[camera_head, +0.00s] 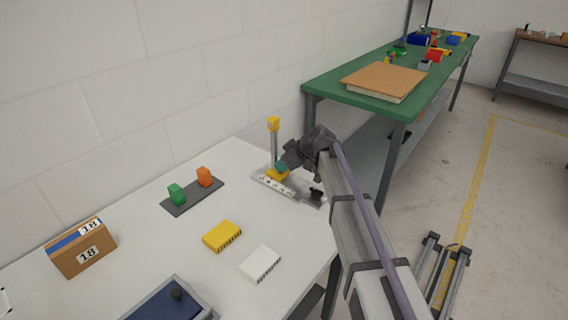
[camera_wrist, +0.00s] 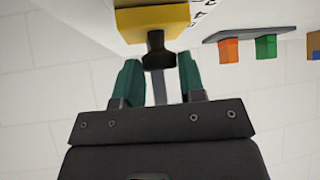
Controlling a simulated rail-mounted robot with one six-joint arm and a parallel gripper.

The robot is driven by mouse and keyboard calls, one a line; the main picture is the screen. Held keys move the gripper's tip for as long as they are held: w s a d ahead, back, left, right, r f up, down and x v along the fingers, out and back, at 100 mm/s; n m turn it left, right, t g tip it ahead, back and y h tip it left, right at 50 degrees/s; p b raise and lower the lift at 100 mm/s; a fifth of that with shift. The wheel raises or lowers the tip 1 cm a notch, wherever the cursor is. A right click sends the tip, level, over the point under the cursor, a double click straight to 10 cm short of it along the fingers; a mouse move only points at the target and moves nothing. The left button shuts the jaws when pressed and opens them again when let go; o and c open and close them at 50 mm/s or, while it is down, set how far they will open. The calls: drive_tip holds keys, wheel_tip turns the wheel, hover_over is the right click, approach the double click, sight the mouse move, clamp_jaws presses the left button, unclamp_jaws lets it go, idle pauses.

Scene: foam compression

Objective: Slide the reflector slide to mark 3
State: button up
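The reflector slide is a yellow block (camera_head: 277,174) with a black knob, on a pale rail (camera_head: 297,190) with printed marks at the far end of the white table. The numbers are too small to read, so I cannot tell which mark it stands at. In the wrist view the yellow slide (camera_wrist: 150,19) fills the top middle, with its black knob (camera_wrist: 157,50) towards me. My gripper (camera_wrist: 159,64) is open, its two green fingers either side of the knob's end with gaps showing. In the head view my gripper (camera_head: 284,167) is beside the slide and partly hides it.
A post with a yellow top (camera_head: 273,124) rises by the rail. A dark strip with green and orange blocks (camera_head: 194,197), a yellow block (camera_head: 222,236), a white block (camera_head: 260,263), a cardboard box (camera_head: 81,250) and a blue tray (camera_head: 168,304) stand nearer. A green bench (camera_head: 330,83) stands behind.

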clamp_jaws()
drive_tip(key=shift+s+d, duration=0.45)
drive_tip(key=shift+d, duration=0.2)
drive_tip(key=shift+s+d, duration=0.45)
drive_tip(key=shift+d, duration=0.2)
drive_tip(key=shift+o, duration=2.4)
unclamp_jaws()
drive_tip(key=p+v, duration=0.7)
drive_tip(key=v, duration=0.3)
drive_tip(key=shift+d+r+p, duration=0.2)
drive_tip(key=shift+r+p, duration=0.1)
